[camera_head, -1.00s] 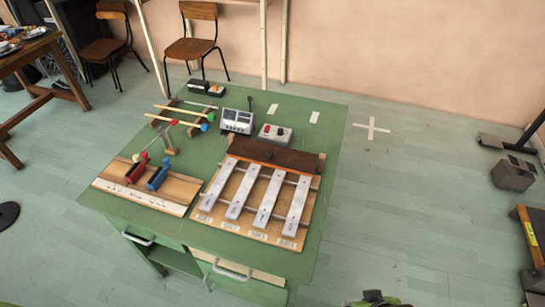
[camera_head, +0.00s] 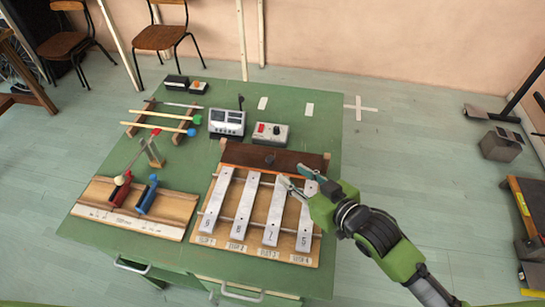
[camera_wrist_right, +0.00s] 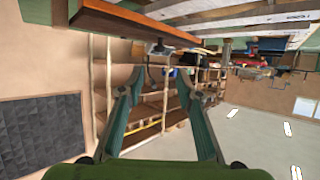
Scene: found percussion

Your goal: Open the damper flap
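The damper flap is a dark brown board (camera_head: 235,153) across the far end of the metal bars (camera_head: 236,205), with a small dark knob (camera_head: 270,159) near its middle. My right gripper (camera_head: 292,175) is in front of the flap's right half, above the bars, and its fingers are apart and empty. In the right wrist view the open fingers (camera_wrist_right: 158,75) show with the flap's brown edge (camera_wrist_right: 130,18) above them and the knob (camera_wrist_right: 160,48) between and beyond the tips. The gripper appears apart from the knob. My left gripper is not in view.
A grey box with a red button (camera_head: 270,132) and a metered device (camera_head: 227,122) stand behind the flap. Mallets (camera_head: 155,129) lie on a rack at the left. The green table's right edge is clear.

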